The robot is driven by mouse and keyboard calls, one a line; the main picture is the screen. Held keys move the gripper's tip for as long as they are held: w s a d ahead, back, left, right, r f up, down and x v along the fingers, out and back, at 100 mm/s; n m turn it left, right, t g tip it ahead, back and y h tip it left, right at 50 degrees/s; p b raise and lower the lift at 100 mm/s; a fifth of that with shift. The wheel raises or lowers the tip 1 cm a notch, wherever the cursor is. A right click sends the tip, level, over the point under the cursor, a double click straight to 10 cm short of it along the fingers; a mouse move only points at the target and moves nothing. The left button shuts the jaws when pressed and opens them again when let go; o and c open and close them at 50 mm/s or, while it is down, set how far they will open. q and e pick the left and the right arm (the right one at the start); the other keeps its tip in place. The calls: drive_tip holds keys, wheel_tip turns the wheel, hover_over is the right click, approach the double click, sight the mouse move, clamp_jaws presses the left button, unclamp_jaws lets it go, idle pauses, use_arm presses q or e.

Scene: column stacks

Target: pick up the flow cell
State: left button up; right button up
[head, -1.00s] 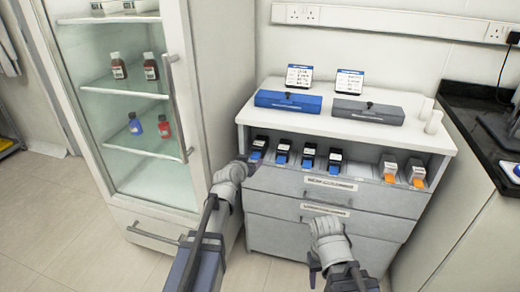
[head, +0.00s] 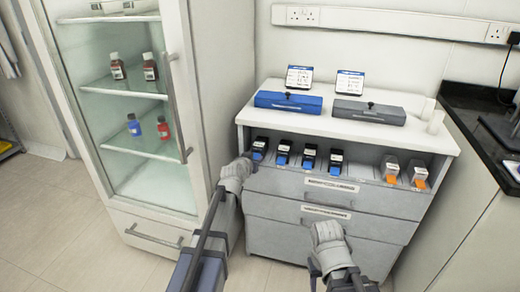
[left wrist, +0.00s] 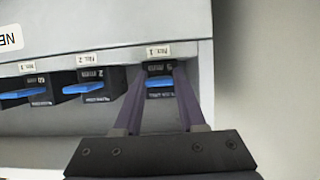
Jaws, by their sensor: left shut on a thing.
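Several black flow cells with blue fronts stand in a row on the open shelf of the grey cabinet. My left gripper (head: 248,158) is at the leftmost flow cell (head: 260,147). In the left wrist view, the two fingers of the left gripper (left wrist: 158,95) lie on either side of this flow cell (left wrist: 160,84), shut on it. It is still in its place at the end of the row, under a small label. My right gripper (head: 318,270) is low in front of the drawers, away from the flow cells; its fingers are too unclear to judge.
Two orange-and-clear items (head: 389,169) stand at the shelf's right end. A blue case (head: 288,102) and a grey case (head: 369,112) lie on the cabinet top. A glass-door fridge (head: 187,100) stands close on the left. Neighbouring flow cells (left wrist: 86,85) sit beside the left fingers.

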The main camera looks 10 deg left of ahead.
use_arm(q)
clamp_jaws()
drive_tip(key=shift+r, duration=0.1)
use_arm(e)
drive_tip(key=shift+r, duration=0.15)
